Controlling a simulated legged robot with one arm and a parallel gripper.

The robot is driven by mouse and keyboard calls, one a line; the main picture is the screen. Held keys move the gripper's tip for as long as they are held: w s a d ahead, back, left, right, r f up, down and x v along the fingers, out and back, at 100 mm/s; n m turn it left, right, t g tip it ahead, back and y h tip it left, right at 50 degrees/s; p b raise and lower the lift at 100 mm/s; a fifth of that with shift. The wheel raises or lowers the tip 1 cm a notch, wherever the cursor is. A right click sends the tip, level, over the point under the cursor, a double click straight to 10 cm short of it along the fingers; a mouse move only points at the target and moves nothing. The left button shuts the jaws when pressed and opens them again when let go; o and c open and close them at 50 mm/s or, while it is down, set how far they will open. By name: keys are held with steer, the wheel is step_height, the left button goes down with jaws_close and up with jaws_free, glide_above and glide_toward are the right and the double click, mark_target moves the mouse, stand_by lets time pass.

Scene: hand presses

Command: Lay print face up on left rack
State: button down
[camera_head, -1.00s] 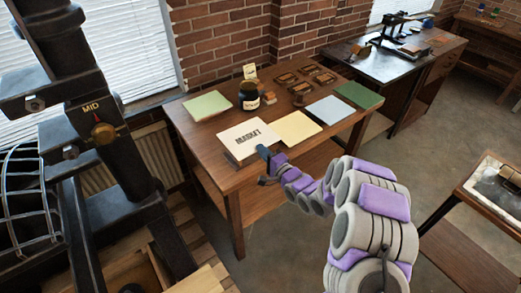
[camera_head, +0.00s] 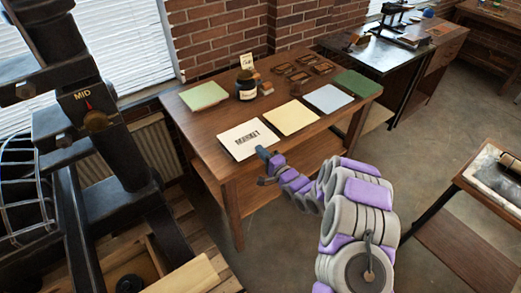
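A white sheet with the dark word "MARKET" (camera_head: 240,143) lies printed side up at the front of the wooden table. My gripper (camera_head: 265,156) reaches to the sheet's right front corner. It is small and seen from behind, so I cannot tell whether its fingers are apart, shut or holding the paper edge. No thing in view is clearly recognisable as the left rack.
Yellow (camera_head: 291,117), pale blue (camera_head: 328,98) and green (camera_head: 204,96) sheets lie nearby, with a dark jar (camera_head: 246,88) behind. A large black press (camera_head: 110,150) fills the left. Another table (camera_head: 490,185) stands at right. Open floor lies beyond my arm.

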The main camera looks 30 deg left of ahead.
steer(key=shift+a+f, duration=0.3)
steer(key=shift+a, duration=0.45)
steer(key=c, duration=1.5)
jaws_free()
steer(key=shift+d+r, duration=0.1)
steer(key=shift+d, duration=0.35)
steer(key=shift+o, duration=1.9)
steer(key=shift+a, duration=0.3)
steer(key=shift+d, duration=0.1)
steer(key=p+v, duration=0.2)
steer(key=v, duration=0.4)
